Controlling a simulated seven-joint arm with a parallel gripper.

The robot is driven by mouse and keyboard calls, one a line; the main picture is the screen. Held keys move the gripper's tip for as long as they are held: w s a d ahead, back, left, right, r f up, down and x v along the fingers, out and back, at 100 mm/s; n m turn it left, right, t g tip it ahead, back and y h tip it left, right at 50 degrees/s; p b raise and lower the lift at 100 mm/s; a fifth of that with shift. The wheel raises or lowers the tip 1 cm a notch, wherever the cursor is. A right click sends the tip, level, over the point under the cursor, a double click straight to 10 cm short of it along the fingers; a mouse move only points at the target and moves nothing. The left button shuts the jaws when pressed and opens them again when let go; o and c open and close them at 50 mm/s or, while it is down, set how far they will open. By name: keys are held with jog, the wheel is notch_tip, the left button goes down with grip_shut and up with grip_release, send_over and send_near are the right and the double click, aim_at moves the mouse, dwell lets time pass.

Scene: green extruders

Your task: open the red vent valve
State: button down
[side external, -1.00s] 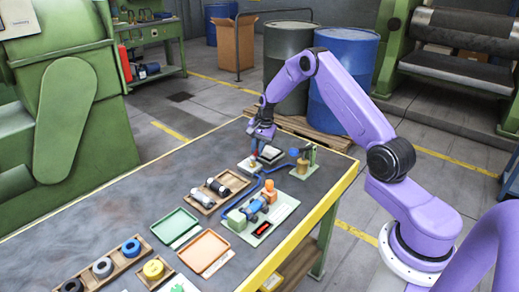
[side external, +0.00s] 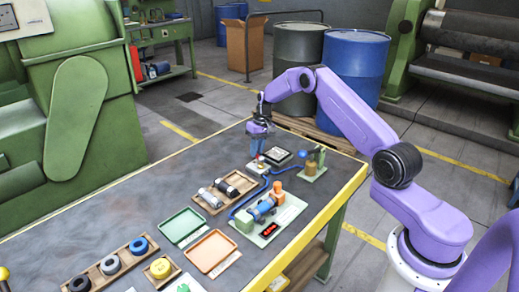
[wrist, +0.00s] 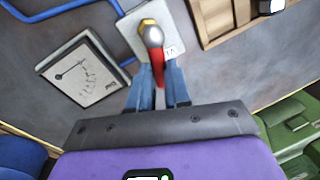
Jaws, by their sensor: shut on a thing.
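The red vent valve (wrist: 157,62) has a red lever on a brass and silver fitting, set on a pale plate (wrist: 133,30) with a small label. My gripper (wrist: 160,76) has its blue fingers on either side of the red lever, shut on it. In the side view my gripper (side external: 260,145) is low over the far end of the table, pointing down. There the fingers mostly hide the lever, and its exact angle is hard to tell.
A square dial gauge (wrist: 82,71) stands close beside the valve plate, with blue hose near it. A wooden tray (side external: 205,201) holds cylindrical parts. A pump-like unit on a pale base (side external: 287,211), a green tray (side external: 181,224) and an orange tray (side external: 211,250) stand nearer.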

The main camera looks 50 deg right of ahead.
jog(key=shift+w+a+n+g, duration=0.15)
jog(key=shift+a+n, duration=0.1)
jog(key=shift+n, duration=0.55)
jog(key=shift+a+n+g, duration=0.15)
jog(key=shift+a+n, duration=0.1)
jog(key=shift+n, duration=0.55)
jog(key=c, duration=1.1)
grip_release()
jog(key=shift+r, duration=0.1)
jog(key=d+r, duration=0.1)
jog(key=r, duration=0.4)
jog(key=d+r, duration=0.1)
jog(key=r, duration=0.5)
jog(key=d+r, duration=0.1)
jog(key=r, duration=0.5)
jog(key=shift+d, duration=0.15)
